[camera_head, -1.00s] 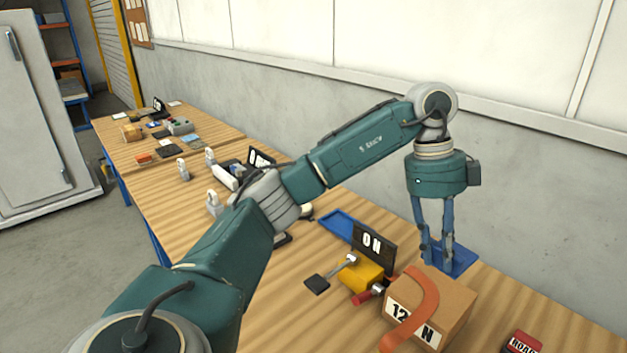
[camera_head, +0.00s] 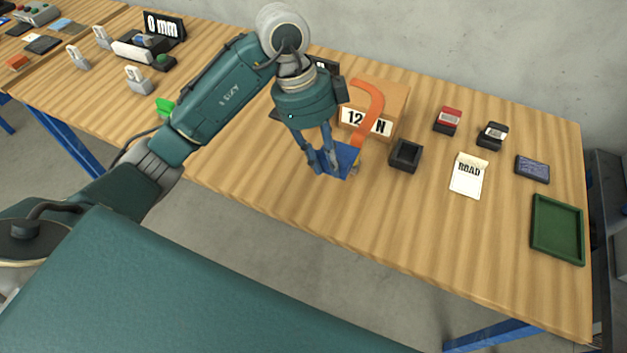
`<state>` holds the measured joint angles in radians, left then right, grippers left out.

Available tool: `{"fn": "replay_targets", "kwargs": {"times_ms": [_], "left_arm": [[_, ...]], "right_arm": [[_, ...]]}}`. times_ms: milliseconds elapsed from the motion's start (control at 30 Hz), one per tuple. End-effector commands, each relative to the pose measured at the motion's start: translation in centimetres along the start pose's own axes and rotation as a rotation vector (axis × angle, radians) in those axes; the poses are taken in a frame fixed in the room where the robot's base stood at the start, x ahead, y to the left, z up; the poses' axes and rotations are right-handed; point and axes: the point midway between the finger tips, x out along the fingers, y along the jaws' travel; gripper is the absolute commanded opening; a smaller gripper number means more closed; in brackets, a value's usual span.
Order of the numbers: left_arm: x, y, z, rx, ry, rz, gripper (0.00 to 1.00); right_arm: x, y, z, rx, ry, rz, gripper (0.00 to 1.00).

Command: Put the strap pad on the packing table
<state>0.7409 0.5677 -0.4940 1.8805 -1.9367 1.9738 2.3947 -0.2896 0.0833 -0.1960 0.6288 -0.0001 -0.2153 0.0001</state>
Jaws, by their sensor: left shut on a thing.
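My left gripper (camera_head: 324,166) is shut on a flat blue pad (camera_head: 346,158), which looks like the strap pad. It holds the pad in front of a cardboard box (camera_head: 388,95) with a "12 N" label and an orange strap (camera_head: 369,112). The gripper partly hides the pad and the box's left side. Whether the pad touches the wooden table (camera_head: 400,225) below is hard to tell. I cannot tell from any marking whether this is the packing table. My right gripper is not in view.
Right of the box are a small black open holder (camera_head: 406,156), a red block (camera_head: 448,121), a black block (camera_head: 492,136), a "ROAD" card (camera_head: 468,175), a dark blue pad (camera_head: 532,169) and a green tray (camera_head: 557,229). The table's front middle is clear.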

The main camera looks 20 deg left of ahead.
Motion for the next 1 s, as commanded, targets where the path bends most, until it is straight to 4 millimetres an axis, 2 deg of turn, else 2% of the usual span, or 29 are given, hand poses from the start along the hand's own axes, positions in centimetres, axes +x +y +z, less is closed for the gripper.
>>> {"fn": "replay_targets", "kwargs": {"times_ms": [200, 400, 667, 867, 1000], "left_arm": [[5.7, 0.3, 1.8, -0.004, -0.001, 0.008, 0.01], [10.1, 0.2, 3.1, -0.002, 0.000, 0.004, 0.01], [12.5, 0.1, 3.9, -0.001, 0.000, 0.003, 0.02], [15.3, 0.1, 4.7, -0.001, 0.001, 0.004, 0.01], [16.0, 0.1, 5.0, 0.002, -0.001, 0.000, 0.02]], "right_arm": [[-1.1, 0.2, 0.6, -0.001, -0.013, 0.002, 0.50], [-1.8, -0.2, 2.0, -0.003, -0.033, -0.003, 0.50], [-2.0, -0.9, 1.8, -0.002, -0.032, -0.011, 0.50], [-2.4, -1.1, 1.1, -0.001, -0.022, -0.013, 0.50], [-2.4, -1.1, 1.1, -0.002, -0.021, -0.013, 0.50]]}}
